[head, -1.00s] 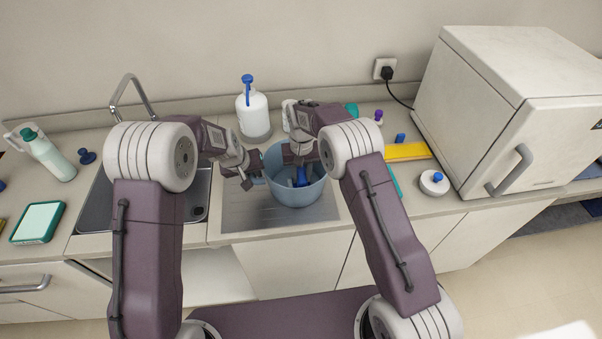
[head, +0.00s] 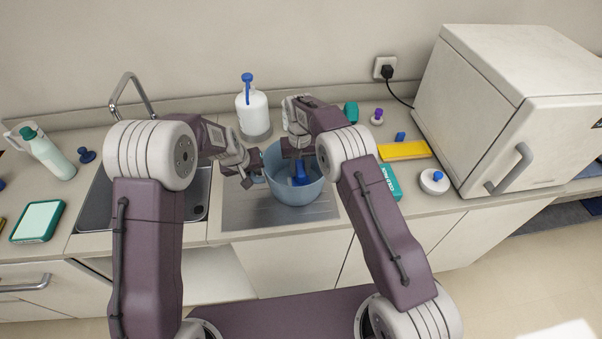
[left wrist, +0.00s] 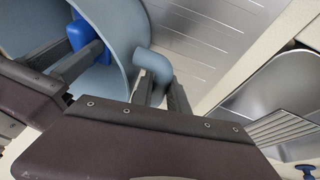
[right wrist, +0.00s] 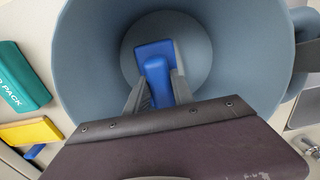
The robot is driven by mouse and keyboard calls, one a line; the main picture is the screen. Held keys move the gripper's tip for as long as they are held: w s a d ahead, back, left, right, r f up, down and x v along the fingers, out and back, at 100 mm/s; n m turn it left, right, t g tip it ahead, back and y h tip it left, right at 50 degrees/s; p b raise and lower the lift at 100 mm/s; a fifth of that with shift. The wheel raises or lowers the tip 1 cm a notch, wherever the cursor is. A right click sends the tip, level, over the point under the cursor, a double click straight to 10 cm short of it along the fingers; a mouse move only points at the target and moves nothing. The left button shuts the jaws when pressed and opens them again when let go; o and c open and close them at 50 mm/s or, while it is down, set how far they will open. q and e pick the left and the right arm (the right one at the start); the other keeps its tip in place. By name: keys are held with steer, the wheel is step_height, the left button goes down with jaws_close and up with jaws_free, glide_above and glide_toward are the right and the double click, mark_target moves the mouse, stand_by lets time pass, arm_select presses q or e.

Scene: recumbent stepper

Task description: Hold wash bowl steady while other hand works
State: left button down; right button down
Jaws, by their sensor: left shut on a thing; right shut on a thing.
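The blue-grey wash bowl (head: 293,194) stands upright on the ribbed drainboard beside the sink. My left gripper (head: 256,172) is at its left side, shut on the bowl's handle (left wrist: 152,66), which shows in the left wrist view. My right gripper (head: 299,162) reaches down inside the bowl from above. It is shut on a blue tool (right wrist: 157,68), whose flat blue head is near the bowl floor in the right wrist view. The tool's lower end also shows in the head view (head: 300,177). Whether it touches the floor I cannot tell.
A white bottle with a blue top (head: 252,110) stands behind the bowl. A teal box (head: 391,182) and a yellow item (head: 404,151) lie to the right, before a large white cabinet (head: 510,110). The sink (head: 200,197) is at left.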

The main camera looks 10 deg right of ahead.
steer(key=shift+w, duration=0.2)
steer(key=shift+w, duration=0.2)
steer(key=shift+s, duration=0.1)
stand_by(0.3)
steer(key=shift+s+d, duration=0.1)
steer(key=shift+s, duration=1.35)
steer(key=shift+s, duration=0.3)
steer(key=shift+s+a, duration=0.15)
steer(key=shift+a, duration=1.3)
